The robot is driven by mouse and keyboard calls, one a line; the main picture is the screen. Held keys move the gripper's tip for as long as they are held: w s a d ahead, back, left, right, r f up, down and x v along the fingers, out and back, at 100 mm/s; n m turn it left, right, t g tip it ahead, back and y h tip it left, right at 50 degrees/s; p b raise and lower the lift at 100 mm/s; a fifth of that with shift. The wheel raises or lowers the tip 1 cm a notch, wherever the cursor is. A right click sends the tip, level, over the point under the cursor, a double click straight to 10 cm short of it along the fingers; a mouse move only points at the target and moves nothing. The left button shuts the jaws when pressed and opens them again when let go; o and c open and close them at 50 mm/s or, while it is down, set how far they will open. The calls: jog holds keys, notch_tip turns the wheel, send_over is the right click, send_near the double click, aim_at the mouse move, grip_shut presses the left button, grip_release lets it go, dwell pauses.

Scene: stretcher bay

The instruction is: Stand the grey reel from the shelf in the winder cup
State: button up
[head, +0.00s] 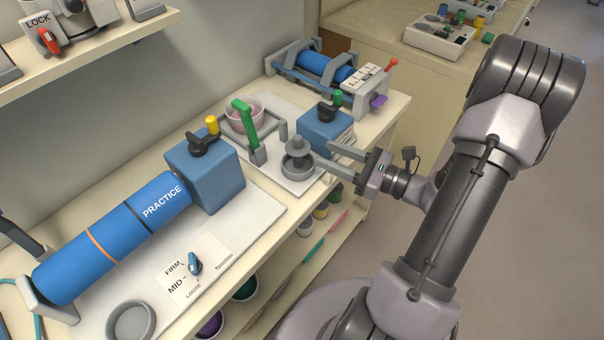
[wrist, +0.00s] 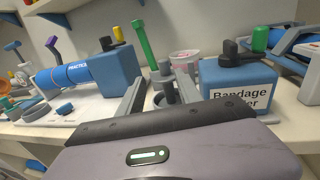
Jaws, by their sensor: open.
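The grey reel (head: 297,148) stands upright in the winder cup (head: 298,169), a grey round cup on a white base plate. In the wrist view the reel (wrist: 165,78) shows between the two fingers, and the cup is partly hidden behind them. My gripper (head: 326,157) is open and empty. Its fingertips are just to the right of the reel in the head view, and they seem clear of it. How deep the reel sits in the cup is hard to tell.
A green crank handle (head: 243,118) rises beside the cup. A blue bandage winder box (head: 326,130) stands behind it and a blue practice roller (head: 110,230) lies to the left. The shelf below (head: 300,262) holds pots and pens. Open floor lies to the right.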

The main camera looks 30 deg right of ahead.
jog(key=s+a+r+n+g, duration=0.2)
jog(key=s+a+n+g, duration=0.15)
jog(key=a+n, duration=0.3)
jog(key=s+a+r+n+g, duration=0.2)
jog(key=a+n+g, duration=0.3)
jog(key=a, duration=0.3)
jog(key=s+a+r+n+g, duration=0.2)
jog(key=s+a+n+g, duration=0.1)
jog(key=a+n+g, duration=0.3)
jog(key=s+a+r+n+t+h, duration=0.1)
jog(key=s+r+n+t+h, duration=0.3)
jog(key=r+n+t+h, duration=0.1)
jog(key=r+n+h, duration=0.1)
jog(key=n+h, duration=0.1)
jog(key=n, duration=0.1)
jog(key=shift+s+r, duration=0.15)
jog(key=shift+r, duration=0.05)
jog(key=shift+a, duration=0.1)
jog(key=shift+c, duration=0.2)
